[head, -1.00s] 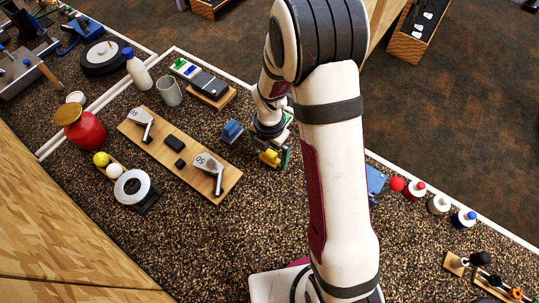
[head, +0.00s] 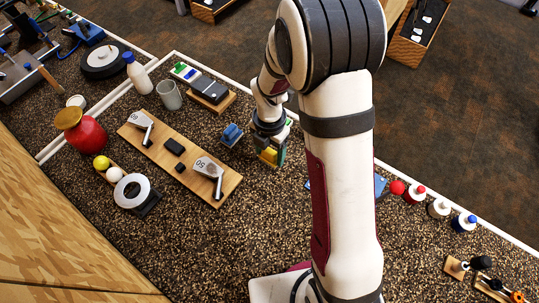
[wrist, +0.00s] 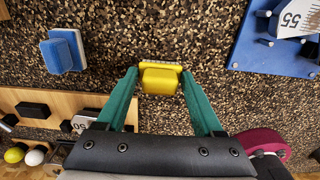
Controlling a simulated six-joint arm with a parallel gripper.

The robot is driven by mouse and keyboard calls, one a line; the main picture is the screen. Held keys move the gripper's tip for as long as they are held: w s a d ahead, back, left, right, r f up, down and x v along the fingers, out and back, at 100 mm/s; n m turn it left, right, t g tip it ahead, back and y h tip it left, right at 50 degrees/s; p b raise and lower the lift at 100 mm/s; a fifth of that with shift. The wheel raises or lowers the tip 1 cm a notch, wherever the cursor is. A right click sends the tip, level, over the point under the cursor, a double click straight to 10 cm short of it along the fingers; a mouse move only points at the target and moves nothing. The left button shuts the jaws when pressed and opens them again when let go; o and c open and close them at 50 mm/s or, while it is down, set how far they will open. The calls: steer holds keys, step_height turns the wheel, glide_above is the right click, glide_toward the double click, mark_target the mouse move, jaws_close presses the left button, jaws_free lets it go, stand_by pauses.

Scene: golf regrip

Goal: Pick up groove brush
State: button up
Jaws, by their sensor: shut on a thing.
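My gripper (wrist: 158,74) is shut on the brush, one finger on each side. In the head view my gripper (head: 269,158) is right of the wooden board and partly hidden by its own wrist. I cannot tell how far the brush is from the mat.
A blue sponge-like block (wrist: 63,52) lies close by on the speckled mat. A wooden board (head: 160,150) with two club heads is to the left. A blue stand (wrist: 275,40) and several small bottles (head: 439,207) are to the right. Mat in front is clear.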

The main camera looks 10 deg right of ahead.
steer(key=s+d+r, duration=0.5)
steer(key=d+r, duration=0.3)
steer(key=d, duration=0.2)
steer(key=shift+d+r, duration=0.25)
steer(key=shift+d, duration=0.05)
steer(key=o, duration=0.7)
steer(key=shift+c, duration=0.2)
steer(key=c, duration=0.5)
steer(key=w+a+f+m, duration=0.1)
steer(key=w+a+m, duration=0.3)
steer(key=w, duration=0.5)
steer(key=w+a+f+m, duration=0.2)
steer(key=w+m, duration=0.3)
steer(key=w, duration=0.5)
steer(key=shift+s+a+f, duration=0.1)
steer(key=shift+s+f, duration=0.05)
steer(key=shift+f, duration=1.05)
steer(key=shift+s+a+f, duration=0.1)
steer(key=shift+f, duration=1.1)
